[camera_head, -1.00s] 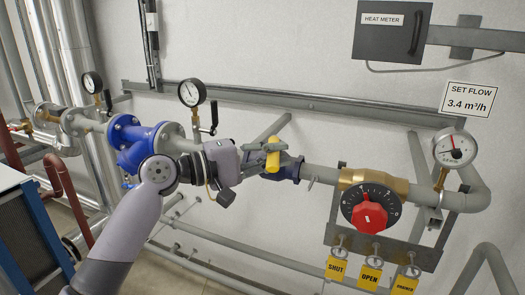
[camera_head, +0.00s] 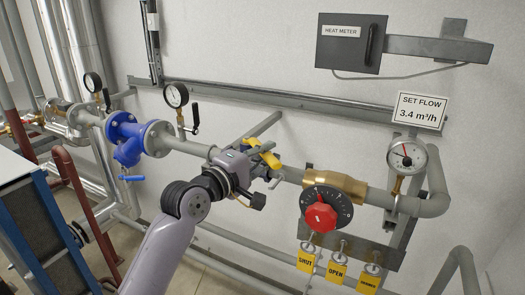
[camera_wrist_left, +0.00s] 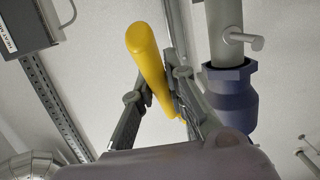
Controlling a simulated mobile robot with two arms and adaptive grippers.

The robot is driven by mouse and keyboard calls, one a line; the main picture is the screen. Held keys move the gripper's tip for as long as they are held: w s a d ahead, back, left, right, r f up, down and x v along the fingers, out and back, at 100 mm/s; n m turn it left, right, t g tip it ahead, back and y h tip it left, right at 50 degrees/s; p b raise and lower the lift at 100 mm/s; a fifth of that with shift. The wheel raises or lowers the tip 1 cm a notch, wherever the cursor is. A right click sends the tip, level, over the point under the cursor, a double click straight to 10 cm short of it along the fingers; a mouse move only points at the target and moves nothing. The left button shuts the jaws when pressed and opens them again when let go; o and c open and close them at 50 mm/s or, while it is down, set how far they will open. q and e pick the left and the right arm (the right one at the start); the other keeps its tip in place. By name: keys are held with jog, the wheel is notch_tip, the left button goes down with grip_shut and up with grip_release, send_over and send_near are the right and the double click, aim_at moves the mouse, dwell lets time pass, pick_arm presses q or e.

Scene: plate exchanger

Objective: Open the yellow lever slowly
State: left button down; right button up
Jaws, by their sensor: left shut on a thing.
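The yellow lever (camera_head: 269,157) sits on a valve in the grey pipe, left of the brass valve. It lies slanted in the head view, its upper end to the left. My left gripper (camera_head: 256,161) reaches it from the lower left and is shut on it. In the left wrist view the yellow lever (camera_wrist_left: 148,62) runs between the two fingers of my left gripper (camera_wrist_left: 157,90), its rounded end sticking out beyond them. The blue valve body (camera_wrist_left: 233,98) is beside the fingers there. The lever's lower end is hidden behind the gripper. My right gripper is out of view.
A brass valve (camera_head: 336,184) with a red knob (camera_head: 321,216) stands to the right, with yellow tags hanging below. A pressure gauge (camera_head: 176,95) and a blue strainer (camera_head: 128,140) are to the left. A grey rail (camera_head: 270,110) runs along the wall behind.

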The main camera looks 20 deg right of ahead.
pick_arm(q)
jog(key=shift+s+d+r+n+t, duration=0.15)
jog(key=shift+d+r+n+t, duration=0.2)
jog(key=shift+d+t, duration=0.2)
jog(key=shift+d+y, duration=0.25)
jog(key=shift+y, duration=0.05)
dwell(0.6)
jog(key=c, duration=2)
grip_release()
jog(key=o, duration=0.4)
jog(key=shift+w+d+f, duration=0.2)
jog(key=shift+w+d, duration=0.05)
jog(key=shift+d, duration=0.05)
jog(key=shift+a, duration=0.1)
jog(key=shift+a, duration=0.1)
jog(key=shift+s+a+f, duration=0.1)
jog(key=shift+a+f, duration=0.05)
jog(key=shift+a, duration=0.15)
jog(key=v, duration=1.1)
jog(key=shift+s+a, duration=0.1)
jog(key=shift+s, duration=0.2)
